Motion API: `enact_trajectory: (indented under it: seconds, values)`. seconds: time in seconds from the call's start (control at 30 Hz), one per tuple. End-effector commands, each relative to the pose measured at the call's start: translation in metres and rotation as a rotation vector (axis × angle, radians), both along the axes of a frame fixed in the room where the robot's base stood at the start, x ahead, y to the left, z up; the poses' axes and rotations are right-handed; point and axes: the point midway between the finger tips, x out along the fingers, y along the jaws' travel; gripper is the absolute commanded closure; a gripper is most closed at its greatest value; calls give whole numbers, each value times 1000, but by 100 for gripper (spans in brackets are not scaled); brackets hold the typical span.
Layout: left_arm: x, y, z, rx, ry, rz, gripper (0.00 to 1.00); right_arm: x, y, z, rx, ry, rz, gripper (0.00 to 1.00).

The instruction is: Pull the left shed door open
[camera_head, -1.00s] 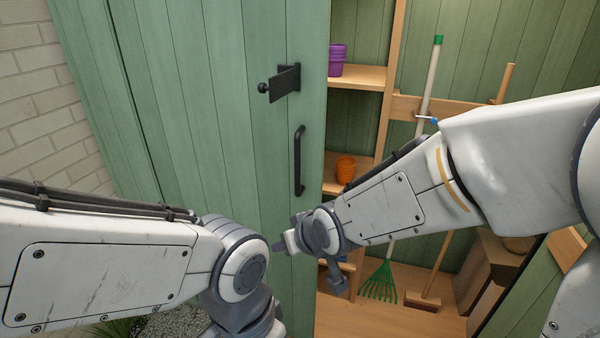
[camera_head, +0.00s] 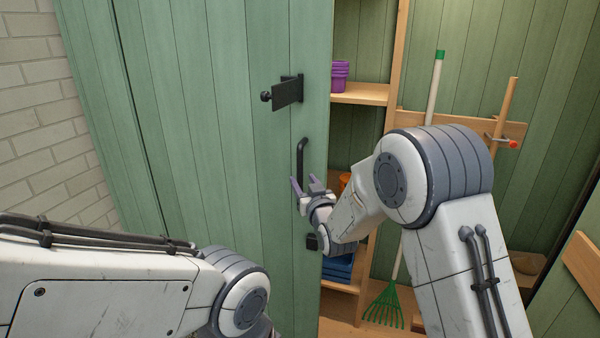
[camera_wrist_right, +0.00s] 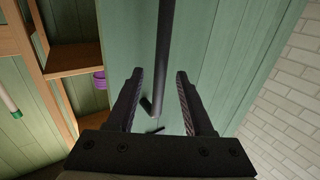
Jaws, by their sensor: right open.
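The left shed door (camera_head: 225,150) is a green plank panel. Its black bar handle (camera_head: 301,153) is upright near the door's right edge. A black latch plate (camera_head: 288,95) with a knob sits above it. My right gripper (camera_head: 307,183) is open at the lower part of the handle, which it partly hides. In the right wrist view the handle (camera_wrist_right: 164,45) runs between the two open fingers of my right gripper (camera_wrist_right: 160,74); neither finger clearly touches it. My left arm crosses the lower left of the head view; its gripper is out of sight.
Right of the door the shed is open, with wooden shelves (camera_head: 360,94), a purple pot stack (camera_head: 340,75), a green rake (camera_head: 384,305) and another wooden-handled tool (camera_head: 506,105). A brick wall (camera_head: 40,110) stands at left. Another green panel (camera_head: 570,290) is at lower right.

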Motion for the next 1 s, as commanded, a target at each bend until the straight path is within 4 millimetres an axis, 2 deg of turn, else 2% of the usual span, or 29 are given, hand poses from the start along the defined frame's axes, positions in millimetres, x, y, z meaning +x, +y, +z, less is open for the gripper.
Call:
enact_trajectory:
  seconds: [0.1,0.23,0.63,0.77,1.0]
  values:
    - [0,0,8,0,0,0,37,19,5,2,0,0,0,48]
    - [0,0,12,0,0,0,37,31,9,1,0,1,0,48]
    - [0,0,12,0,0,0,37,38,11,0,0,1,0,48]
    - [0,0,12,0,0,0,37,38,11,0,0,1,0,98]
    - [0,0,12,0,0,0,37,38,11,0,0,1,0,100]
